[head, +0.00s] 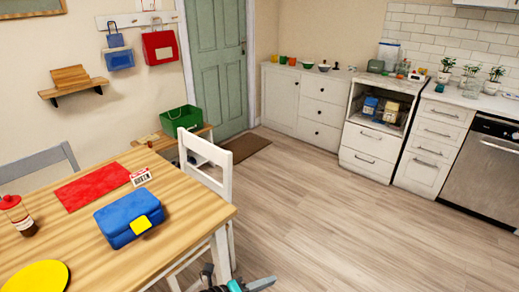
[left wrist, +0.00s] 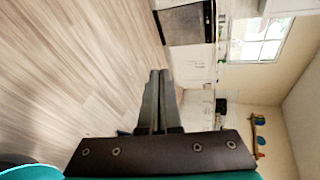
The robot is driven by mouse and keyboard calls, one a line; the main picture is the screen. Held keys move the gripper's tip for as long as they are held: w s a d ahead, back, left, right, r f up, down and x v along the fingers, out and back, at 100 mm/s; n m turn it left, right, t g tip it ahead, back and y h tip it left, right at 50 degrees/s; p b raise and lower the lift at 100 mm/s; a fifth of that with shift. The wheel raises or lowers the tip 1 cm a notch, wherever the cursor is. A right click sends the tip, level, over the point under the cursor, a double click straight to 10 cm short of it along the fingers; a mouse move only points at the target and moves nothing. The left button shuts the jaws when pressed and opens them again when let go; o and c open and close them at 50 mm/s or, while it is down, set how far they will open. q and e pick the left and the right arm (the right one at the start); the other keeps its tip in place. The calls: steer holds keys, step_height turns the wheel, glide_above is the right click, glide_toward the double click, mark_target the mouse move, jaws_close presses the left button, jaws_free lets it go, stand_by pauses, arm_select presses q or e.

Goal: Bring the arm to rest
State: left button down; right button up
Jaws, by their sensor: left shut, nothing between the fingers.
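My left gripper (left wrist: 158,76) shows in the left wrist view with its two dark fingers pressed together and nothing between them. It points out over the open wooden floor (left wrist: 75,70). In the head view, a teal and dark part of my left arm and gripper (head: 238,284) shows at the bottom edge, low and just right of the table; most of it is cut off. My right gripper is in neither view.
The wooden table (head: 185,205) holds a blue lunch box (head: 128,216), a red mat (head: 92,187), a bottle (head: 17,215) and a yellow plate (head: 36,277). A white chair (head: 207,165) stands behind it. The floor to the right (head: 330,215) is clear up to the cabinets and dishwasher (head: 488,168).

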arm_select(q)
steer(key=s+a+f+n+y+p, duration=0.1)
steer(key=s+a+f+n+y, duration=0.7)
steer(key=s+a+f+n, duration=0.75)
steer(key=s+a+f+n+g+y, duration=0.1)
steer(key=s+f+n+g, duration=0.1)
steer(key=s, duration=0.6)
steer(key=s+a+f+n+g+y, duration=0.1)
steer(key=s+f+n, duration=0.3)
steer(key=s, duration=0.5)
steer(key=s+a+f+n+g+y, duration=0.1)
steer(key=s+a+f+n+g, duration=0.2)
steer(key=s+n, duration=0.3)
steer(key=s, duration=0.3)
steer(key=shift+f+g+p, duration=0.35)
steer(key=shift+g, duration=0.05)
